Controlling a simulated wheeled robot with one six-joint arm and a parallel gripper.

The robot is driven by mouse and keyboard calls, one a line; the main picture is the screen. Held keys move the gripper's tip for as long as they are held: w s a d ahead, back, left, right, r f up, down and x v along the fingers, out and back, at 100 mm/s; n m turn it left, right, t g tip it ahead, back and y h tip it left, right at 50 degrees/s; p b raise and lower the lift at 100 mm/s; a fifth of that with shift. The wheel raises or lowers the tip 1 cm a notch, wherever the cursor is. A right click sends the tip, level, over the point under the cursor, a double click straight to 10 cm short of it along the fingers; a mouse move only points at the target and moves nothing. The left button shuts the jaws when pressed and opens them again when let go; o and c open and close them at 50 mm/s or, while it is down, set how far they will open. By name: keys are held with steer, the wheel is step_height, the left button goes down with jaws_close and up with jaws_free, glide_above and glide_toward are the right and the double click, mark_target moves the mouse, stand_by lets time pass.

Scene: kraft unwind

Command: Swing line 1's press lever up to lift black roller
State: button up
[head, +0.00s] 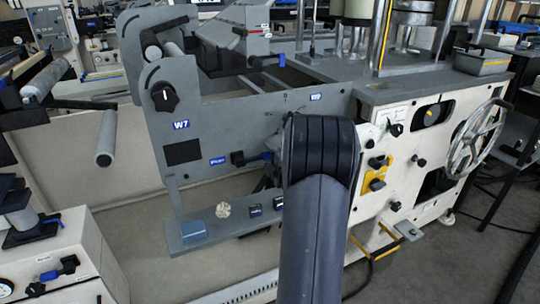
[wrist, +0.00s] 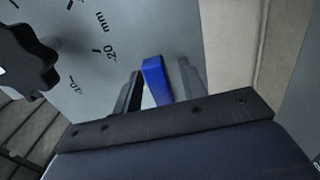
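In the wrist view, a blue lever handle (wrist: 156,80) stands in front of a grey panel with a printed mm scale. My gripper (wrist: 160,88) has a dark finger to its left and a grey finger to its right. Narrow gaps seem to show on both sides of the handle, so the gripper looks open around it. My arm hides my fingertips there. I cannot make out the black roller.
A black star knob (wrist: 26,60) is close on the left in the wrist view. A handwheel (head: 475,139) and yellow-backed switch (head: 376,181) are right of my arm.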

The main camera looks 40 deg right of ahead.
jaws_close()
stand_by(0.3)
steer(key=shift+b, duration=0.3)
